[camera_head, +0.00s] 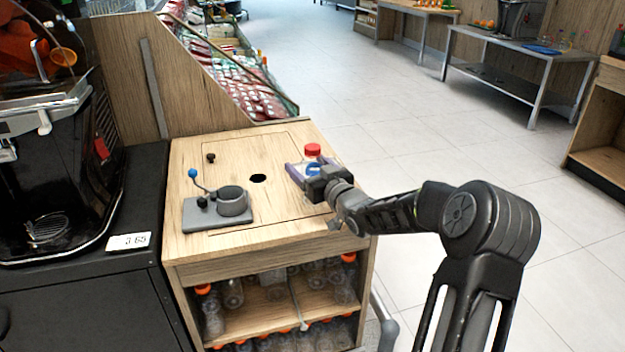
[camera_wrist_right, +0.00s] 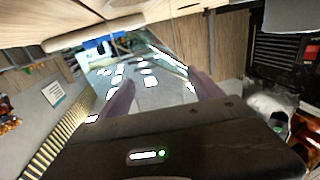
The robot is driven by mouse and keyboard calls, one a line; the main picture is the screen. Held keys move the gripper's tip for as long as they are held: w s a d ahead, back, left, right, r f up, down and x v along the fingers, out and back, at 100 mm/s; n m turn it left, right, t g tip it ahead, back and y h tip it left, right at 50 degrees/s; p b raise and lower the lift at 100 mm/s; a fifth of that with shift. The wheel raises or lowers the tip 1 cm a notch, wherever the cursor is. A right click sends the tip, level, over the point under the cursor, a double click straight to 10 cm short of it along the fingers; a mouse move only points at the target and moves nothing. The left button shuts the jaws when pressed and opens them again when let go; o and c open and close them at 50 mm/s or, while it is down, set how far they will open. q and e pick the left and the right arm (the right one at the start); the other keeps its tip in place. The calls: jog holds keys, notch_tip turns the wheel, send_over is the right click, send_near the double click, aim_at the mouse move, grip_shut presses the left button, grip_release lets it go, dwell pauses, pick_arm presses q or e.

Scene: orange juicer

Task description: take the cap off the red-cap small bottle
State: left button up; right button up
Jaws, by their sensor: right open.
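The red-cap small bottle (camera_head: 313,168) stands upright near the right edge of the wooden counter in the head view. It is clear with a blue label, and its red cap (camera_head: 312,149) is on top. My right gripper (camera_head: 305,172) is open at the bottle's body, below the cap, with a purple finger showing at its left. The gripper body hides the bottle's lower part. In the wrist view the two purple fingers (camera_wrist_right: 162,93) are spread apart; I cannot tell clearly what lies between them. My left gripper is not in view.
The wooden counter (camera_head: 255,225) has a grey press with a blue-knobbed lever (camera_head: 203,212), a round black hole (camera_head: 258,179) and a small black knob (camera_head: 211,157). Orange-capped bottles fill the shelves below. A black machine (camera_head: 55,165) stands at left. Open floor lies right.

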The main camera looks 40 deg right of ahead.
dwell(0.6)
jog(key=c, duration=1.4)
notch_tip(320, 180, up, 10)
jog(key=shift+r+p, duration=0.1)
jog(key=shift+p, duration=1.05)
jog(key=o, duration=0.7)
grip_shut()
